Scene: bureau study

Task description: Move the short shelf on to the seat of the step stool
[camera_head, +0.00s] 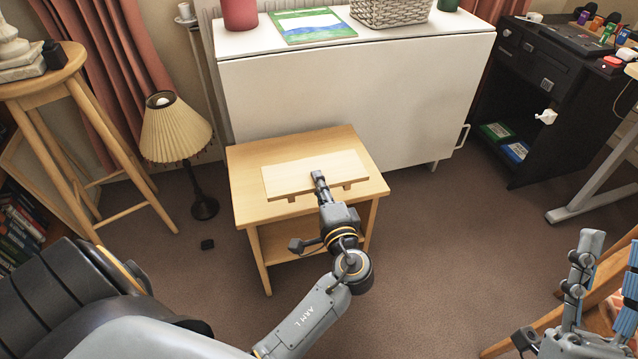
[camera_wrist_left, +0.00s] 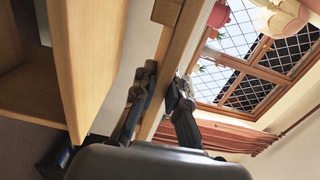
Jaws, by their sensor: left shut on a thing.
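The short shelf (camera_head: 315,173) is a pale wooden board with small blocks under it. My left gripper (camera_head: 319,178) is shut on its near edge. The left wrist view shows the board (camera_wrist_left: 182,58) between the two fingers (camera_wrist_left: 165,92), with a gap between it and the low wooden table top (camera_wrist_left: 85,50). In the head view it is over that low table (camera_head: 250,205). My right gripper (camera_head: 612,258) is open and empty at the lower right. A tall wooden stool (camera_head: 45,82) stands at the left; I cannot tell which piece is the step stool.
A white cabinet (camera_head: 340,95) stands close behind the low table. A lamp (camera_head: 176,130) is between it and the tall stool. A black desk (camera_head: 540,90) is at the right. Wooden furniture (camera_head: 598,318) is partly hidden by my right gripper. The carpet right of the low table is clear.

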